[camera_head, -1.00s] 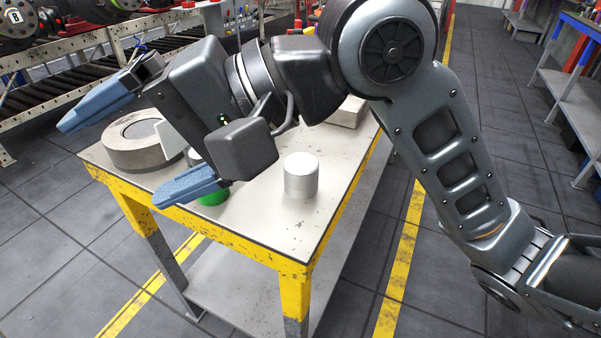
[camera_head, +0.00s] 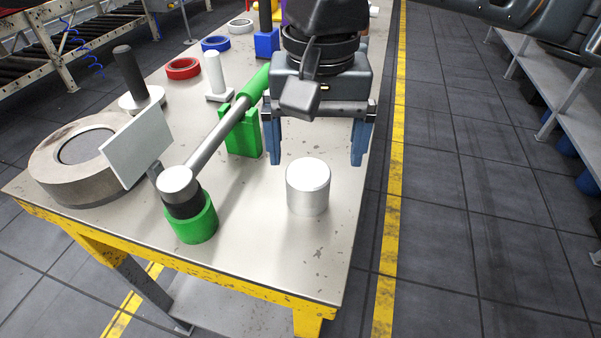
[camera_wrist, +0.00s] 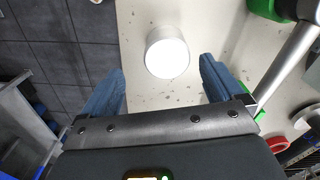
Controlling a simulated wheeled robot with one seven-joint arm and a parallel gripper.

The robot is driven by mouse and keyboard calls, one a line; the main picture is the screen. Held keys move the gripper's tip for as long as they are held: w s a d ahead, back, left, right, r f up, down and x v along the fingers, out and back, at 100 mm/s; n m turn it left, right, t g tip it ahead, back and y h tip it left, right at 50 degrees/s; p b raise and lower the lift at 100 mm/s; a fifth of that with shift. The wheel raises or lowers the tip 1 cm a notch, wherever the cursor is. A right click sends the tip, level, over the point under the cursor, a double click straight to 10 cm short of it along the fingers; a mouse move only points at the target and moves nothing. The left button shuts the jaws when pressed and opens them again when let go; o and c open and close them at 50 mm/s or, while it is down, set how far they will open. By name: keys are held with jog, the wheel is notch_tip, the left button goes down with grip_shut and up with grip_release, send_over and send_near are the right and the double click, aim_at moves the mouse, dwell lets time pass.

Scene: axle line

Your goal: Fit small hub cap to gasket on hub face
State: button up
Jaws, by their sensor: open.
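A silver cylinder (camera_head: 308,190), which looks like the small hub cap, stands upright on the workbench near its right front edge. My gripper (camera_head: 315,162) points down, its blue fingers wide apart and empty. In the head view the fingertips appear just behind and above the cylinder. In the wrist view the cylinder (camera_wrist: 168,55) lies between the finger lines, ahead of the fingertips and apart from them.
A pale upright plate (camera_head: 138,148) partly hides the grey ring. A long-handled tool (camera_head: 215,138) rests on green supports (camera_head: 192,222) left of the cylinder. Posts, coloured rings and a blue block (camera_head: 266,42) stand farther back. The bench's right front is clear around the cylinder.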

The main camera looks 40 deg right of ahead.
aim_at(308, 173)
jog(key=f, duration=0.6)
jog(key=shift+w+a, duration=0.3)
jog(key=c, duration=1.2)
